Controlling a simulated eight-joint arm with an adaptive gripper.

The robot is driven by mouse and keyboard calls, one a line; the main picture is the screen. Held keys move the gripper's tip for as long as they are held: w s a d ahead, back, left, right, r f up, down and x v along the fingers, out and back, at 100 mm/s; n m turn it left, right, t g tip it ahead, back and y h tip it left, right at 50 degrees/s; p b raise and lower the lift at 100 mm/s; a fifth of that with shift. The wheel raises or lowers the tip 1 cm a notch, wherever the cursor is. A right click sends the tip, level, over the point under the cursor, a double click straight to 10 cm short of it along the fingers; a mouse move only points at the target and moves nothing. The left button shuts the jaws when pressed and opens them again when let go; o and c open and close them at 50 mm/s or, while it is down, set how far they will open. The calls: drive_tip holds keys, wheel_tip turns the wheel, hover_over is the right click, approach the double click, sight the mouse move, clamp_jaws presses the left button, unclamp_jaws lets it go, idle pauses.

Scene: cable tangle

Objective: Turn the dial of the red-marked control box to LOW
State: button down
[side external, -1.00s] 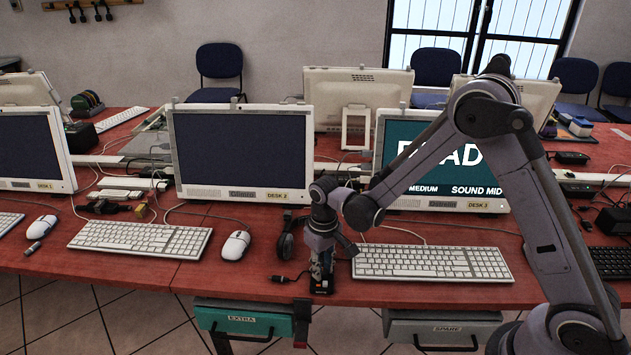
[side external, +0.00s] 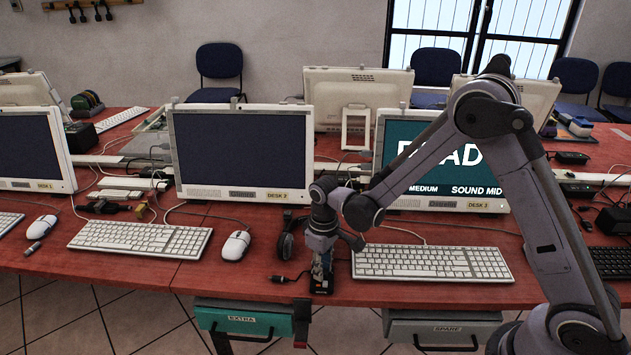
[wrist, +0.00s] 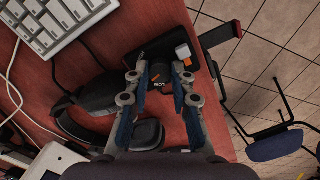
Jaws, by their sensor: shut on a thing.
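A small black control box (side external: 321,287) with an orange-red mark lies at the table's front edge. In the wrist view the box (wrist: 158,50) shows a white-and-orange block and the word LOW near my fingertips. My gripper (wrist: 161,76) points down over the box, a blue-padded finger on each side. It is shut on the dial, which is mostly hidden between the fingers; its pointer direction cannot be told. In the side view my gripper (side external: 321,268) stands upright on the box. The teal screen (side external: 440,165) shows MEDIUM and SOUND MID, partly behind my arm.
A white keyboard (side external: 432,263) lies right of the box. A black headset (wrist: 112,100) lies close beside the box, with cables around. A white mouse (side external: 235,245) is to the left. A teal EXTRA drawer (side external: 240,321) and a grey SPARE drawer (side external: 440,328) hang below the edge.

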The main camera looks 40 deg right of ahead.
drive_tip(key=c, duration=1.1)
unclamp_jaws()
drive_tip(key=shift+r, duration=0.1)
wheel_tip(320, 180, up, 12)
drive_tip(key=shift+f, duration=0.1)
